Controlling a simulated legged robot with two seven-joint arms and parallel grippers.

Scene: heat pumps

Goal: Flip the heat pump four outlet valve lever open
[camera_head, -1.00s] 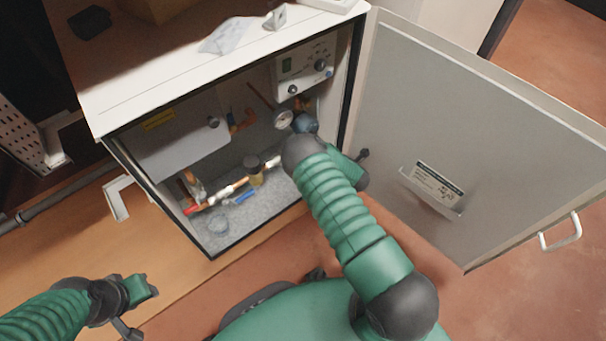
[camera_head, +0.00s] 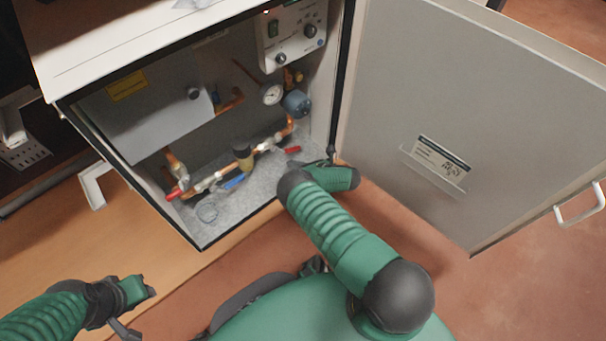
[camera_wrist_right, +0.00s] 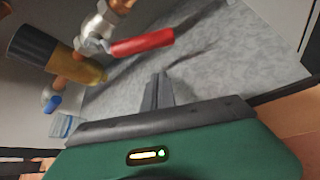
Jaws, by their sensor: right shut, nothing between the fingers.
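A valve with a red lever (camera_head: 292,150) sits at the right end of the pipe run low in the open cabinet. In the right wrist view the red lever (camera_wrist_right: 142,43) points right from a silver valve body (camera_wrist_right: 97,28). My right gripper (camera_head: 322,161) is at the cabinet's front right, close to this lever. In the wrist view its fingers (camera_wrist_right: 158,90) are together and empty, below the lever and apart from it. A second red lever (camera_head: 173,194) and a blue lever (camera_head: 234,181) are farther left. My left gripper (camera_head: 138,290) is at lower left, outside the cabinet; its fingers are unclear.
The grey cabinet door (camera_head: 440,110) stands open on the right. A pressure gauge (camera_head: 271,94), a blue round part (camera_head: 296,103) and a control box (camera_head: 292,35) are above. A brass and black fitting (camera_wrist_right: 60,55) is left of the lever.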

